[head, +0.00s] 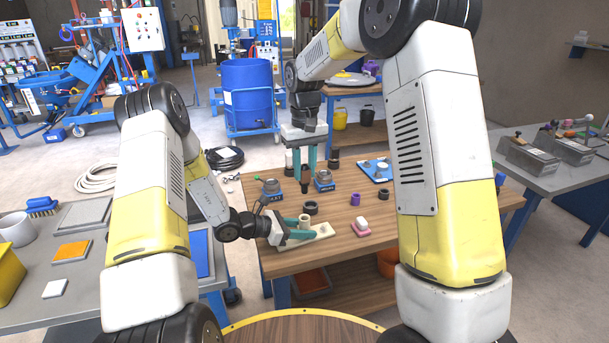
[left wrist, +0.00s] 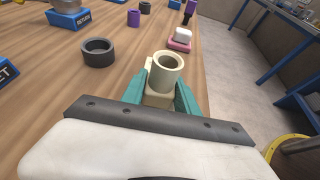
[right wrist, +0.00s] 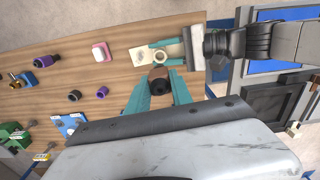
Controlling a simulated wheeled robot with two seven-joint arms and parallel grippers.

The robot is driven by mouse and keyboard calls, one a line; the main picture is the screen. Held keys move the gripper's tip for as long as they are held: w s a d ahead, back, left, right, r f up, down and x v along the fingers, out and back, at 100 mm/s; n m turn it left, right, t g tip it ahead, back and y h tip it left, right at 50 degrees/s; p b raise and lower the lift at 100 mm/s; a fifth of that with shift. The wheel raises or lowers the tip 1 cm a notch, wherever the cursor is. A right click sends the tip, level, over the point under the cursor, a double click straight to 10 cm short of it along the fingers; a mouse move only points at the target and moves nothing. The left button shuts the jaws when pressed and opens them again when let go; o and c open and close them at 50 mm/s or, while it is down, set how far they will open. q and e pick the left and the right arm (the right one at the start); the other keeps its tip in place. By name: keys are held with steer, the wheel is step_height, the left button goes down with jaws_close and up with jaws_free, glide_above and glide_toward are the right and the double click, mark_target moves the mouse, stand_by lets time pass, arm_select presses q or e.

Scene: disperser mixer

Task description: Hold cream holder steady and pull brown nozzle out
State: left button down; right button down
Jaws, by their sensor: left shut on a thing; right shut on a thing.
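The cream holder (head: 305,219) stands on a cream board (head: 322,230) near the front of the wooden table. My left gripper (head: 300,234) is shut on it from the left. In the left wrist view the holder (left wrist: 167,70) is upright between the teal fingers, with an open, empty-looking bore. My right gripper (head: 304,172) points down and is shut on the brown nozzle (head: 305,178). In the right wrist view the nozzle (right wrist: 158,80) sits between the teal fingertips, and the holder's ring (right wrist: 160,57) shows apart from it.
A black ring (head: 311,208), a purple ring (head: 356,200) and a pink block with a white top (head: 362,224) lie nearby. Two blue labelled stands (head: 270,190) (head: 323,182) and a blue tray (head: 375,171) are farther back.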

steer(key=shift+r, duration=4.55)
arm_select(q)
steer(key=c, duration=1.3)
jaws_free()
steer(key=shift+r, duration=0.1)
steer(key=shift+r, duration=0.5)
steer(key=shift+o, duration=0.5)
